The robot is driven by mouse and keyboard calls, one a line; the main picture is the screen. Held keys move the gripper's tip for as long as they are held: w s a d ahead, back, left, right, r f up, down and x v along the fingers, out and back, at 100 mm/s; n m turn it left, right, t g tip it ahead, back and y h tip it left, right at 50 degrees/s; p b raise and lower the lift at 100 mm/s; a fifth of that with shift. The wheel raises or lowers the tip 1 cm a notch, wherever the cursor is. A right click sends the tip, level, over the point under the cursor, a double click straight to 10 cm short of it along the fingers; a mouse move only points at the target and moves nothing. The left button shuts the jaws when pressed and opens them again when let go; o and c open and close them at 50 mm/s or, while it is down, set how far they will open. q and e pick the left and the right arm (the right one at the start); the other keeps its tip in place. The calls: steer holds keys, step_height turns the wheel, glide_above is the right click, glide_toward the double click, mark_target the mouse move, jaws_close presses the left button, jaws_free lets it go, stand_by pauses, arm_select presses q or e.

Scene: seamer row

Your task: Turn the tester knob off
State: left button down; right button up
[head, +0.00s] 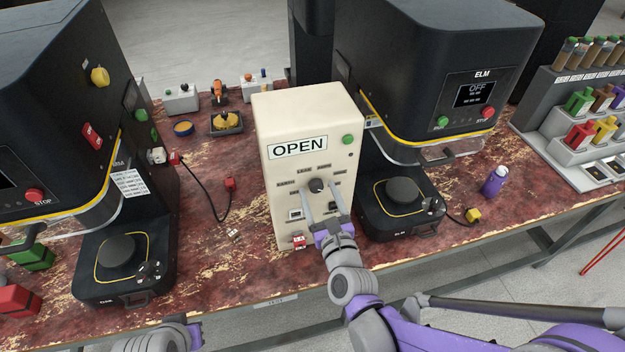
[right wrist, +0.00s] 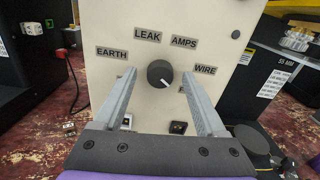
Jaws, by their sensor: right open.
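The tester (head: 275,190) is a tall cream box with an "OPEN" sign and a green button. Its black round knob (head: 317,185) is on the front face, and shows in the right wrist view (right wrist: 160,74). Labels EARTH, LEAK, AMPS and WIRE arc around the knob; another at lower right is mostly hidden by a finger. A white mark on the knob points toward the lower right. My right gripper (head: 320,192) is open, with its fingers on either side of the knob and a gap on each side. My left gripper is out of view.
Black seamers stand on both sides, the right one (head: 430,70) close beside the tester. A purple bottle (head: 493,181) and yellow plug (head: 473,215) are to the right. A red plug (head: 230,184) with a black cable lies left of the tester.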

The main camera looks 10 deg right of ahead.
steer(key=shift+w, duration=0.35)
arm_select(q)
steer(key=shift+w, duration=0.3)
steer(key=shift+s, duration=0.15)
arm_select(e)
steer(key=shift+s, duration=0.15)
jaws_close()
